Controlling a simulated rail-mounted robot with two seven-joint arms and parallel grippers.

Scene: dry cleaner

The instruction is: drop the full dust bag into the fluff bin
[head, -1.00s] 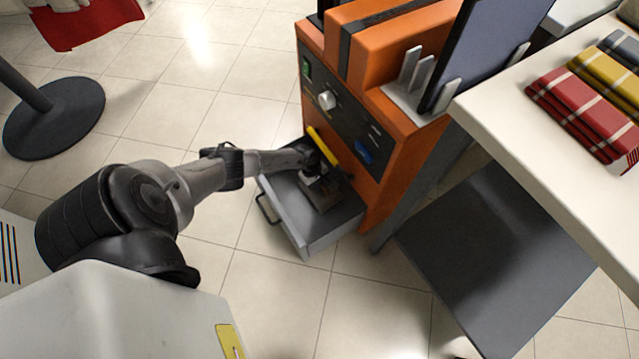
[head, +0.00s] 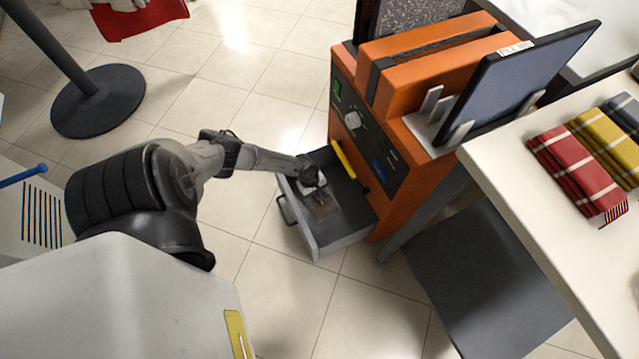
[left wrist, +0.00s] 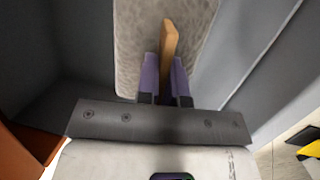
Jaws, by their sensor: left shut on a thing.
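The full dust bag (left wrist: 135,40) is a flat, grey, fuzzy-looking piece with a tan tab, seen in the left wrist view. My left gripper (left wrist: 166,85) is shut on the tan tab (left wrist: 169,42) between its purple fingertips. In the head view the left gripper (head: 316,190) is low over the open grey drawer (head: 343,236) of the orange machine. The dust bag is small and partly hidden there, and I cannot tell whether it touches the drawer floor. I cannot make out the fluff bin. My right gripper is not in view.
The orange machine (head: 408,180) stands behind the drawer, with a yellow bar (head: 344,160) at the drawer's back. A white table (head: 510,185) with folded plaid cloths (head: 578,165) is at right. A round black stand base (head: 98,101) is at left.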

